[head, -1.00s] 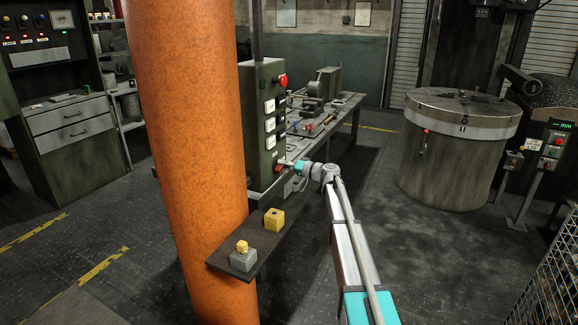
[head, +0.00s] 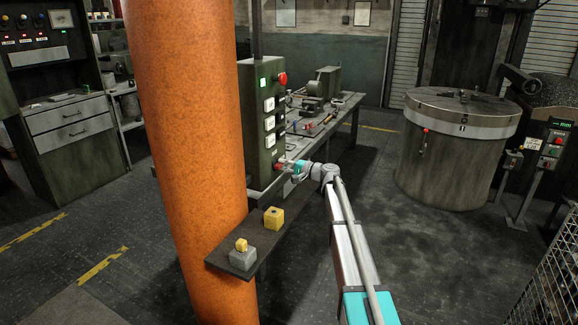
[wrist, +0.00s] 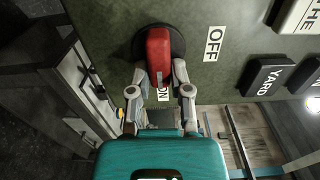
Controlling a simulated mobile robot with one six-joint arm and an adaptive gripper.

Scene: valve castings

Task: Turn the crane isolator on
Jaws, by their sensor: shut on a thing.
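The crane isolator is a red handle (wrist: 158,52) on a black round base (wrist: 177,34), low on the dark green control box (head: 262,130). In the wrist view an OFF label (wrist: 212,43) lies to its right and an ON label (wrist: 163,94) below it. The handle's end with the pale mark points down toward ON. My gripper (wrist: 160,78) is shut on this end, one finger on each side. In the head view my gripper (head: 287,166) reaches the box from the right and the handle is small there. A green lamp (head: 263,82) is lit near the box's top.
The box also carries a red button (head: 282,79) and several push buttons. An orange column (head: 185,140) stands left of it, with a small shelf (head: 218,258) holding yellow and grey blocks. A workbench (head: 345,105) stands behind. The floor right of my arm is open.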

